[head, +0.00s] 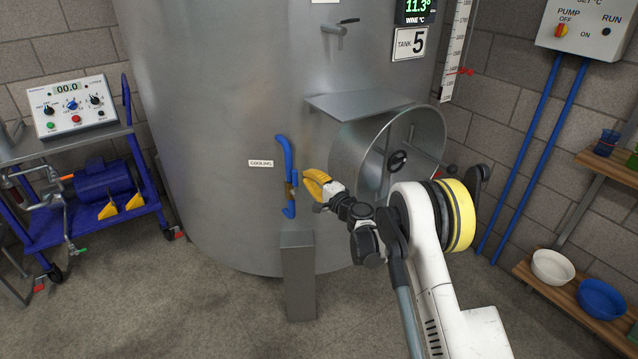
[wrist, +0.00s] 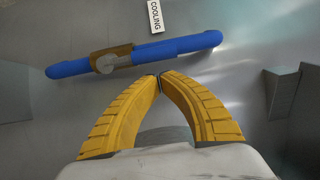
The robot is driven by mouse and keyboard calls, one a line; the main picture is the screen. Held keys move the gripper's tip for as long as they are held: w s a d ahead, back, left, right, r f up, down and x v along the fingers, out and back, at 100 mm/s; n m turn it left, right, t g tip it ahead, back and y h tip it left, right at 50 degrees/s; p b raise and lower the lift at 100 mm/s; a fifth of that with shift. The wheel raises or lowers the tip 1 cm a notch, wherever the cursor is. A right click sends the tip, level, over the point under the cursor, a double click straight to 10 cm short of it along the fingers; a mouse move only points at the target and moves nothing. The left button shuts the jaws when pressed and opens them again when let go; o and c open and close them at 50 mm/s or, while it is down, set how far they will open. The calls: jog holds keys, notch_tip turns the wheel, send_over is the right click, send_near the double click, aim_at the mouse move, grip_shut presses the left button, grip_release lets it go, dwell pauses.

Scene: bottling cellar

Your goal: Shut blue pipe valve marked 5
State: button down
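A blue pipe (head: 286,155) runs upright on the front of the steel tank, beside a COOLING label (head: 261,163). A brass valve body (head: 289,190) sits on its lower part. In the wrist view the blue pipe (wrist: 175,47) lies across the top, with the brass valve (wrist: 110,58) left of centre and a pale grey part on it. I cannot make out the handle's position. My gripper (head: 306,178) has yellow fingers and is just right of the pipe. In the wrist view my gripper (wrist: 160,75) has its fingertips together, empty, short of the pipe and right of the valve.
The tank bears a TANK 5 sign (head: 410,43). A grey post (head: 298,280) stands below the pipe. A blue pump cart (head: 95,190) is at the left.

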aim_at(297, 177)
jog(key=shift+s+a, duration=0.15)
jog(key=shift+a, duration=0.15)
jog(key=shift+s+a+r+n, duration=0.1)
jog(key=shift+s+a+n, duration=0.15)
jog(key=shift+n, duration=0.25)
jog(key=shift+s+a+r+n, duration=0.1)
jog(key=shift+a+n, duration=0.2)
jog(key=shift+n, duration=0.2)
jog(key=shift+s+a+r+n, duration=0.1)
jog(key=shift+s+a+n, duration=0.2)
jog(key=shift+n, duration=0.25)
jog(key=shift+s+a+n, duration=0.15)
jog(key=shift+a+n, duration=0.15)
jog(key=shift+n, duration=0.25)
jog(key=n, duration=0.1)
jog(key=s+a+n, duration=0.1)
jog(key=n, duration=0.1)
jog(key=a+n, duration=0.1)
jog(key=shift+s+a, duration=0.25)
jog(key=shift+s, duration=0.1)
jog(key=s+a+f+n+h, duration=0.1)
jog(key=s+a+f+n, duration=0.1)
jog(key=n, duration=0.6)
jog(key=shift+s+a+f, duration=0.15)
jog(key=shift+a+f, duration=0.6)
jog(key=shift+f, duration=0.5)
